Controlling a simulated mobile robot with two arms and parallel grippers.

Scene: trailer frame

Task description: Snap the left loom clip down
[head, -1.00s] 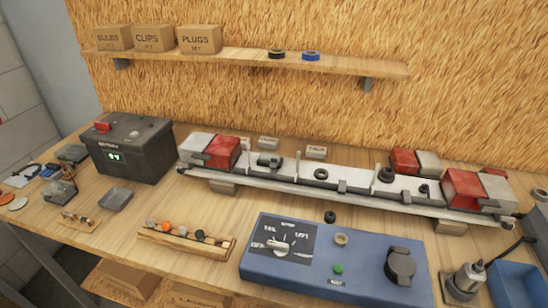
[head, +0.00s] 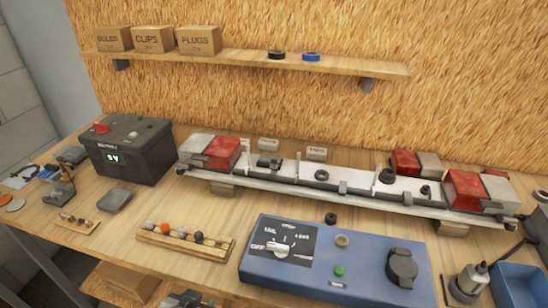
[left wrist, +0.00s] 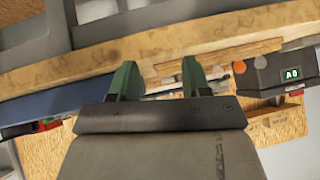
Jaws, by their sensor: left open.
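The light bar (head: 275,182) lies along the back of the bench, with red-and-white lamps at both ends. Thin pale upright tabs stand on it, one left of centre (head: 297,166) and one to its right (head: 374,176). They may be loom clips with their flaps up. I cannot tell for sure which is the left loom clip. In the left wrist view my left gripper (left wrist: 159,78) has two green fingers, apart and with nothing seen held between them. Its view is tilted and shows the bench edge. A dark grey piece (head: 183,299) at the head view's bottom edge may be part of my left arm.
A black battery box (head: 130,150) stands at the left, and it shows in the left wrist view (left wrist: 284,75). A blue control box (head: 330,262) and a wooden rack with several small balls (head: 185,243) stand in front of the light bar. A shelf (head: 240,62) hangs above.

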